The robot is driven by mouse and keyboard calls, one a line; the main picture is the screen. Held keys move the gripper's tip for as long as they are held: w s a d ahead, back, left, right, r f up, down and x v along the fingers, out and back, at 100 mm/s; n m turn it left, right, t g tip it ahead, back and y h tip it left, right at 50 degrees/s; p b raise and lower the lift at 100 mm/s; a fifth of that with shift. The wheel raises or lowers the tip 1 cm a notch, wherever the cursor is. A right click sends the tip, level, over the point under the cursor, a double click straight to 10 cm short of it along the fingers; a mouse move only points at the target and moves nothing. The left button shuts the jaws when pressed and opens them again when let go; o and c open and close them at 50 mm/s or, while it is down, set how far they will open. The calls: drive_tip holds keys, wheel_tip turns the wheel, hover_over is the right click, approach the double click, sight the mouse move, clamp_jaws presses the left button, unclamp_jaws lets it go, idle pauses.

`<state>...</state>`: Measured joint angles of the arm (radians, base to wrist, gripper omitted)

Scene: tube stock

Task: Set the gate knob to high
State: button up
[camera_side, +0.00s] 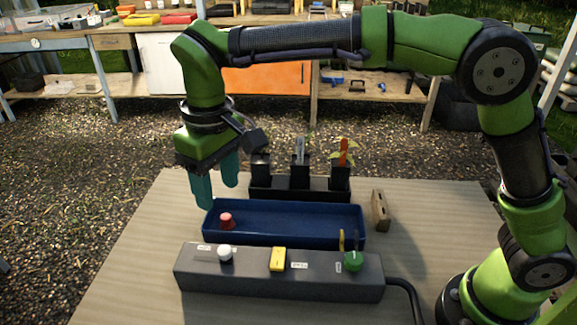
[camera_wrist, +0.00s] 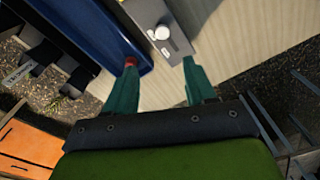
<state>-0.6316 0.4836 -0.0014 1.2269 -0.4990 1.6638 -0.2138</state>
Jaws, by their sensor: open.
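A dark grey control box (camera_side: 190,278) lies along the front of the table. On its top are a white knob (camera_side: 225,252) at the left, a yellow block-shaped control (camera_side: 278,259) in the middle and a green knob (camera_side: 353,261) at the right. Small white labels sit beside them, too small to read, so I cannot tell which is the gate knob. My gripper (camera_side: 217,186) is open and empty, above the left end of the blue tray. In the wrist view, the white knob (camera_wrist: 161,32) shows beyond and between the spread fingertips (camera_wrist: 159,66).
A blue tray (camera_side: 300,220) behind the box holds a red knob-like piece (camera_side: 226,220). A black rack (camera_side: 300,188) with upright holders stands behind it. A wooden block (camera_side: 380,211) is at the right. A cable (camera_side: 408,290) leaves the box's right end.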

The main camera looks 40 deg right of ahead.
sight(224, 249)
drive_tip(key=f, duration=0.9)
drive_tip(key=a+f, duration=0.1)
drive_tip(key=f, duration=0.4)
drive_tip(key=shift+w+f, duration=0.1)
drive_tip(key=shift+f, duration=0.1)
clamp_jaws()
